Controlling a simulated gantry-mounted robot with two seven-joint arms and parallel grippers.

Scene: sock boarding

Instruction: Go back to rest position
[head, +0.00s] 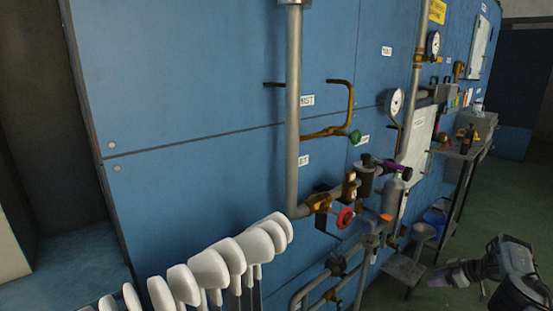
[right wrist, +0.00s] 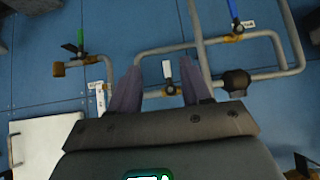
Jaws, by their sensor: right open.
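My right gripper (head: 436,278) is at the lower right of the head view, with its dark purple-grey fingers pointing left. In the right wrist view its two fingers (right wrist: 160,67) stand apart with nothing between them. Several white foot-shaped boarding forms (head: 209,270) stand in a slanting row at the lower left of the head view, on thin dark stems. They are well apart from my right gripper, and I see no sock on them. My left gripper is not in view.
A blue panelled wall (head: 220,100) carries grey pipes (head: 293,110), a red-wheeled valve (head: 345,218) and gauges (head: 396,101). A narrow shelf (head: 470,150) with small items runs along the right. The green floor (head: 495,205) near my right gripper looks clear.

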